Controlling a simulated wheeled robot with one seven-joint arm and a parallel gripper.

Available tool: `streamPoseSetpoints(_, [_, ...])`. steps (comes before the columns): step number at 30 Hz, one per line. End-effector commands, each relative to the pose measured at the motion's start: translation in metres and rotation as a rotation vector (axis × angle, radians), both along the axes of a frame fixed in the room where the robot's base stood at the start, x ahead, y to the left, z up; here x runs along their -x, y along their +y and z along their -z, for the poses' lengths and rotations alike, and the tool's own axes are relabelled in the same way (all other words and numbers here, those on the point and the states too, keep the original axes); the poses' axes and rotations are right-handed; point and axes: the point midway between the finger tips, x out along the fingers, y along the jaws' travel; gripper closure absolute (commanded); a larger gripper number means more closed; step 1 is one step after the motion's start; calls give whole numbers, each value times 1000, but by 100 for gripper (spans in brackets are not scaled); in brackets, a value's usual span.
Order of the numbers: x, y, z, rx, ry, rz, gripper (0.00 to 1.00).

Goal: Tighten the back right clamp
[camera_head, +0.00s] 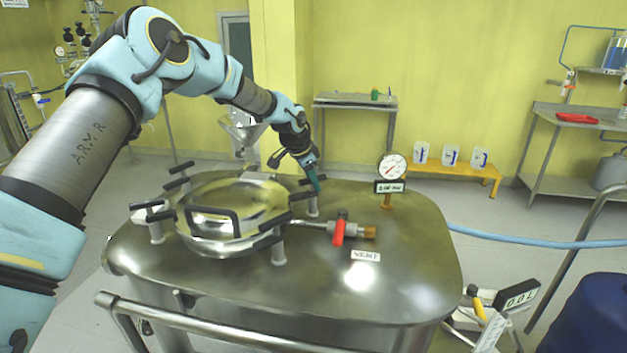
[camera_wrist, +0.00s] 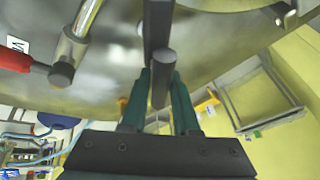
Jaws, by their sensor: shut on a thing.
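The back right clamp (camera_head: 303,196) has a black bar handle on a pale post, at the rear right of the round shiny lid (camera_head: 232,236). My gripper (camera_head: 316,184) reaches down to it from above. In the wrist view the green fingers of my gripper (camera_wrist: 162,80) are on either side of the black clamp handle (camera_wrist: 163,66) and shut on it. The front right clamp (camera_head: 271,242), left clamp (camera_head: 154,216) and back left clamp (camera_head: 178,183) stand around the lid. Whether the clamp's lower end presses on the lid rim is too small to tell.
The lid sits on a steel vessel top (camera_head: 400,235). A vent valve with a red handle (camera_head: 338,228) and a pressure gauge (camera_head: 391,167) stand to the right of the clamp. A rail (camera_head: 200,335) runs along the front. The vessel top's right side is mostly clear.

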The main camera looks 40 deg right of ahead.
Motion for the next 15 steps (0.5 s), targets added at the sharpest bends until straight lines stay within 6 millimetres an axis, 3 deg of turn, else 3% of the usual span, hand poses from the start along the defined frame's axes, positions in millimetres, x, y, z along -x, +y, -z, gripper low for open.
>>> streamPoseSetpoints(15, [-2, 2, 1, -2, -3, 278, 100])
